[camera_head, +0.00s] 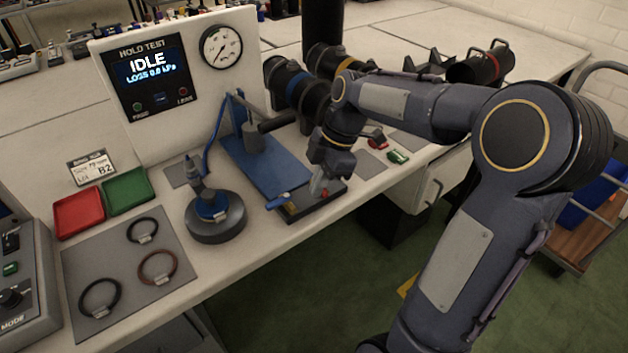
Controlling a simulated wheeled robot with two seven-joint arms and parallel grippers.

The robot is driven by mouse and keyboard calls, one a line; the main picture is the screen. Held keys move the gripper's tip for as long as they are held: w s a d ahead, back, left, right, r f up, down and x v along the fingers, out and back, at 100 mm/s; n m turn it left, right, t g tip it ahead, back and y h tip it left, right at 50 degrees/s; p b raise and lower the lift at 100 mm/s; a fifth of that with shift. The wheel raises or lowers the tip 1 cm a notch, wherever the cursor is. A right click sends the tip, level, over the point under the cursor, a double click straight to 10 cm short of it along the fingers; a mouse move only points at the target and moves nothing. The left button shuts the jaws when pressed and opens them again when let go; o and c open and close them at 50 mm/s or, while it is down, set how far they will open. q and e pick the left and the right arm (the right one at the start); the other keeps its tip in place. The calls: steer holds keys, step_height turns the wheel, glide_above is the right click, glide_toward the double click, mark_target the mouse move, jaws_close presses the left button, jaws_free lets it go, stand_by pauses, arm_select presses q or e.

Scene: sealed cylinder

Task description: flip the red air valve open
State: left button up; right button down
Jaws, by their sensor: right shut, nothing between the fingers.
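The red air valve (325,193) shows as a small red spot at the front right of a dark block at the bench edge. My right gripper (319,186) points down over that block, its fingertips at or very close to the red valve. It is shut with nothing between the fingers. Whether it touches the valve cannot be told, and the gripper hides part of it. A blue lever (278,201) sits at the left of the same block. My left gripper is not in view.
Behind are a blue fixture plate (262,165) and a test panel reading IDLE (146,73) with a gauge (221,47). A round dark base (216,220), red tray (79,213), green tray (128,191) and rings on a grey mat (119,289) lie left.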

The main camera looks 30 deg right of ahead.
steer(key=shift+s+d+n, duration=0.1)
steer(key=shift+d+n, duration=0.05)
steer(key=shift+n, duration=0.45)
steer(key=shift+w+d+p, duration=0.3)
steer(key=shift+w+p, duration=0.05)
steer(key=shift+w, duration=0.4)
steer(key=shift+a, duration=0.1)
